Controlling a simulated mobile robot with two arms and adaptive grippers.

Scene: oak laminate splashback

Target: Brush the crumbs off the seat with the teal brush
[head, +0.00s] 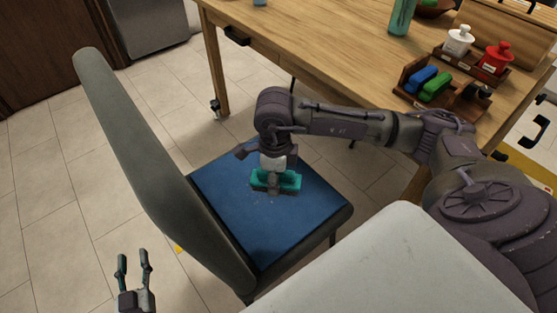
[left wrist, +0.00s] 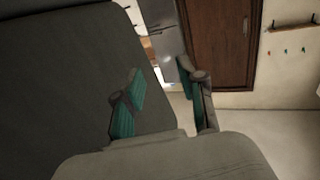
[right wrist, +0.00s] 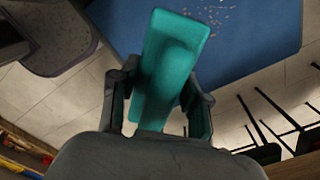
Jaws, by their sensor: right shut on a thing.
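A chair with a blue seat (head: 235,220) and a grey backrest (head: 150,150) stands on the tiled floor. My right gripper (head: 277,188) is over the seat, shut on the teal brush (head: 292,181). In the right wrist view the brush (right wrist: 172,62) lies between the fingers, with the blue seat (right wrist: 255,50) beyond it. Small pale crumbs (right wrist: 215,14) show on the seat at the top of that view. I cannot tell whether the brush touches the seat. My left gripper (head: 133,262) is open and empty, left of the backrest; its fingers show in the left wrist view (left wrist: 160,105).
A wooden table (head: 310,45) stands behind the chair. On it a wooden holder (head: 455,100) carries a blue and a green brush, with a white pot (head: 459,40) and a red pot (head: 495,57) nearby. A grey surface (head: 370,265) fills the near right. Floor at left is clear.

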